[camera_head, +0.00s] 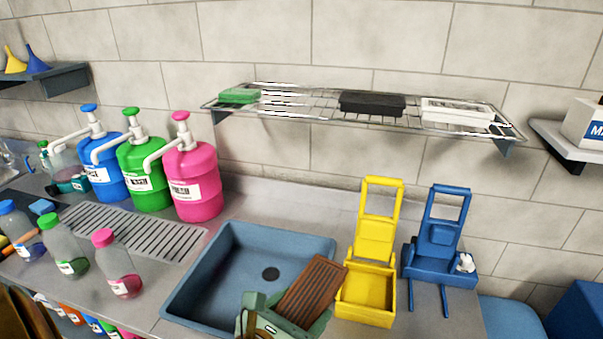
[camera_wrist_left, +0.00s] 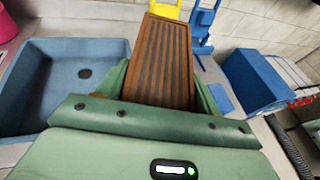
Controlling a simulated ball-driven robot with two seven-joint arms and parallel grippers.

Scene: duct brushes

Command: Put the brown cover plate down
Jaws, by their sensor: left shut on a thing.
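The brown cover plate (camera_head: 313,288) is a slatted rectangle with dark grooves. My left gripper (camera_head: 300,318), green, is shut on its near end. The plate sticks out ahead of the fingers, tilted, over the right front part of the blue sink basin in the head view. In the left wrist view the plate (camera_wrist_left: 161,60) runs away from between the green fingers (camera_wrist_left: 162,88), and its near end is hidden by the gripper body. I do not see my right gripper.
The blue basin (camera_head: 190,286) is empty, with a dark drain. A yellow holder (camera_head: 366,290) stands close to the plate's right edge, with a blue holder (camera_head: 440,262) beyond. Pump jugs and bottles stand left around a slotted drain grate (camera_head: 150,238). A wire shelf (camera_head: 320,108) holds blocks above.

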